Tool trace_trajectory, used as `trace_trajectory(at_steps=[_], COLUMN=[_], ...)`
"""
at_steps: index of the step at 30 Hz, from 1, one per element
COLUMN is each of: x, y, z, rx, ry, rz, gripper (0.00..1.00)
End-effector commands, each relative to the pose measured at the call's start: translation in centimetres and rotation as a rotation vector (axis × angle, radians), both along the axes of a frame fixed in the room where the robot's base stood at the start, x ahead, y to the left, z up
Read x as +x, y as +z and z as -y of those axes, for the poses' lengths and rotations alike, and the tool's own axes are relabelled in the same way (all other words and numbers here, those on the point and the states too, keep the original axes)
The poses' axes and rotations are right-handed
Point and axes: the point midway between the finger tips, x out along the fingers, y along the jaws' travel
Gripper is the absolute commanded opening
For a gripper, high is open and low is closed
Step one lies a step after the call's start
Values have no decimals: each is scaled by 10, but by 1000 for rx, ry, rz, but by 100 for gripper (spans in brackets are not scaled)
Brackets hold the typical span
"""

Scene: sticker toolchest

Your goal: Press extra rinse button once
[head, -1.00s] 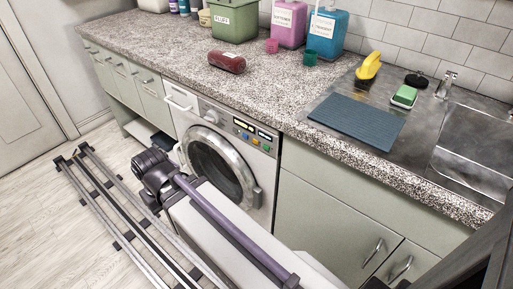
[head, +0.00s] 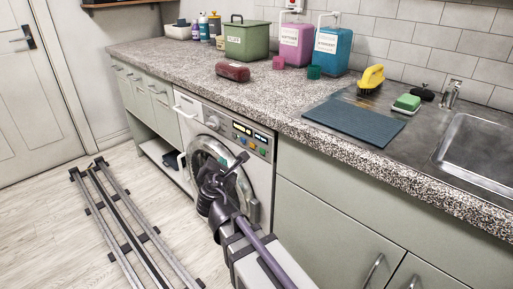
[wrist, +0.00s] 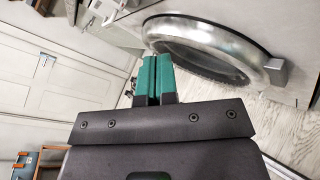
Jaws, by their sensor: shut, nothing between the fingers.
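The washing machine (head: 187,122) stands under the counter in the head view. Its control panel (head: 251,137) has dark displays above a row of small coloured buttons. The labels are too small to read, so I cannot tell which button is extra rinse. My gripper (head: 222,160) is in front of the round door (head: 243,190), below the panel, partly hidden by my arm. In the wrist view, its green fingers (wrist: 154,62) are together and empty. The metal door ring (wrist: 205,30) is to their right. I see no contact with a button.
On the counter (head: 190,75) are a dark red object (head: 232,71), a green bin (head: 247,42), pink (head: 296,45) and blue (head: 328,52) containers, and a blue-grey mat (head: 352,122). The sink (head: 485,150) is at right. Floor rails (head: 125,225) run at left.

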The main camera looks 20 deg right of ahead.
Motion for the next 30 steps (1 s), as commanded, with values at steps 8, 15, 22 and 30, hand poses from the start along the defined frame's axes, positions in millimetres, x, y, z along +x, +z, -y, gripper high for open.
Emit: trace_trajectory(at_steps=[8, 15, 22, 30], x=[7, 23, 36, 39], y=[0, 0, 0, 0], z=[14, 45, 71, 80], rx=[2, 2, 4, 4], ry=[-3, -5, -3, -2], rz=[0, 0, -1, 0], gripper=[0, 0, 0, 0])
